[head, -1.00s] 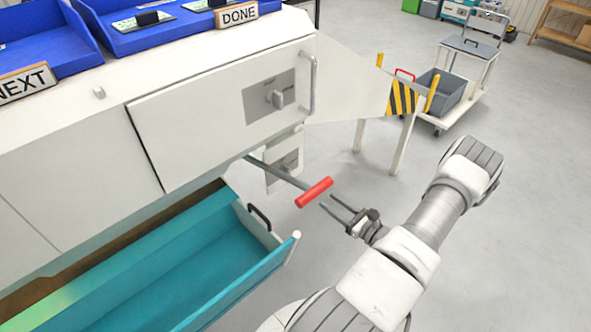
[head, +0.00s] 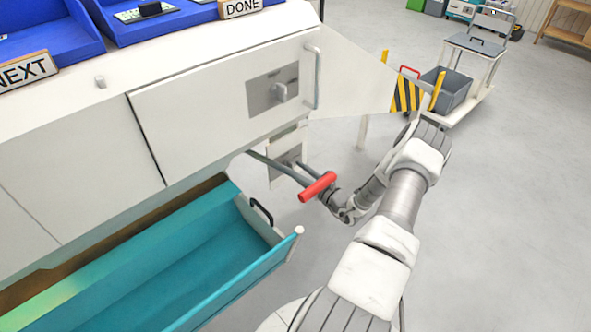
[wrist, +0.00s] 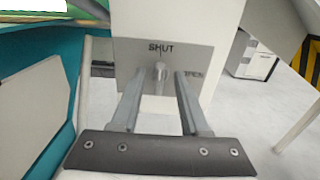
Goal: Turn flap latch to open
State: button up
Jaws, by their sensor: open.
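The latch (wrist: 160,76) is a small grey knob on a grey plate (wrist: 204,56) on a white panel. In the wrist view it stands upright below the word SHUT. A second word at the plate's right is partly covered and hard to read. My gripper (wrist: 159,84) is open, with one finger on each side of the knob and apparent gaps beside it. Whether the fingers overlap it in depth is unclear.
An open teal drawer (head: 190,262) lies to the left.

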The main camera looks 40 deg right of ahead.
jog(key=shift+w, duration=0.55)
grip_shut()
jog(key=shift+m, duration=0.4)
jog(key=shift+d+f+m+b, duration=0.15)
jog(key=shift+f+m, duration=0.05)
jog(key=shift+m, duration=2.65)
jog(key=shift+d+f+m+b, duration=0.15)
jog(key=shift+f+m, duration=0.1)
jog(key=shift+m, duration=2.65)
jog(key=shift+d+f+m+b, duration=0.1)
jog(key=shift+d+f+m, duration=0.1)
jog(key=shift+m, duration=2.65)
